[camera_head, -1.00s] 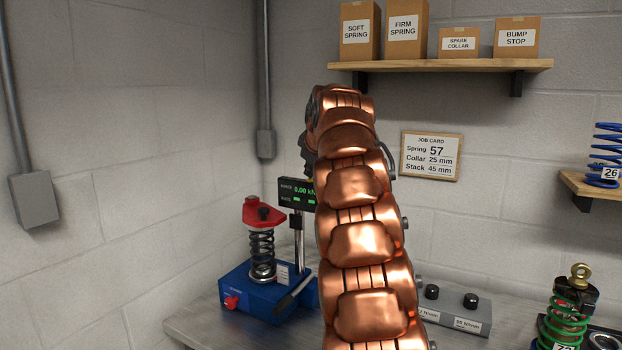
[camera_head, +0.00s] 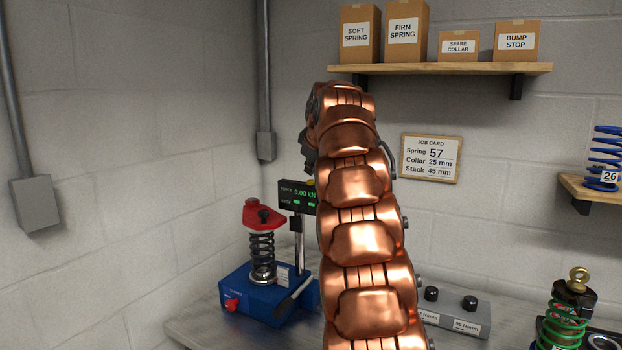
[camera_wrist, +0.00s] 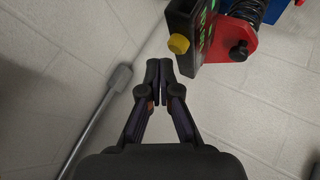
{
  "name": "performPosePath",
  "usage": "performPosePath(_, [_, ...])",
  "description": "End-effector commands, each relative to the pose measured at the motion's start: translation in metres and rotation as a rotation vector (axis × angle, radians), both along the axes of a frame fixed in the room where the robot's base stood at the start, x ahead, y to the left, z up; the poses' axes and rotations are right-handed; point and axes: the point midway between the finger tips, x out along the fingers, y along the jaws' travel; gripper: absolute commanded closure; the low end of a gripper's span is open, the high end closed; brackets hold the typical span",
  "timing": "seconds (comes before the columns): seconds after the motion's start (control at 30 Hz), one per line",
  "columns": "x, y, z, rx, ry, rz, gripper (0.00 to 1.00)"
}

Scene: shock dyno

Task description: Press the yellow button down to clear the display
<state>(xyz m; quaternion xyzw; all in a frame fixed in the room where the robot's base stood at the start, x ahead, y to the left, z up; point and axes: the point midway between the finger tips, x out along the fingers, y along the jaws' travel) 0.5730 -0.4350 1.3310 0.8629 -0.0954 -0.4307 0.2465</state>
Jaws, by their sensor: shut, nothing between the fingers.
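The yellow button (camera_wrist: 179,44) sits on the edge of the dark display box (camera_wrist: 190,28) in the wrist view. In the head view a sliver of the button (camera_head: 311,183) shows on top of the display (camera_head: 297,197), which has lit green digits ending in "kN"; my arm covers its right side. My gripper (camera_wrist: 159,68) is shut and empty. Its fingertips are beside the button in the wrist view, a small gap to the left and below it in the picture. In the head view my gripper (camera_head: 308,155) is above the display, mostly hidden by my arm.
The blue dyno base (camera_head: 255,300) with its spring and red top stands left of my arm. A grey block with black knobs (camera_head: 455,308) and a green spring shock (camera_head: 566,315) are at the right. A shelf (camera_head: 450,67) with boxes hangs on the back wall.

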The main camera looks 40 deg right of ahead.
Motion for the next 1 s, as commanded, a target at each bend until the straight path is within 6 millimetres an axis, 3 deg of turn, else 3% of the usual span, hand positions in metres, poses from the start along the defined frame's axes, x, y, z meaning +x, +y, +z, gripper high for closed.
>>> performPosePath(0.43, [0.0,0.0,0.004,0.0,-0.001,0.001,1.0])
performPosePath(1.0, [0.001,0.001,0.049,0.001,0.001,0.0,1.0])
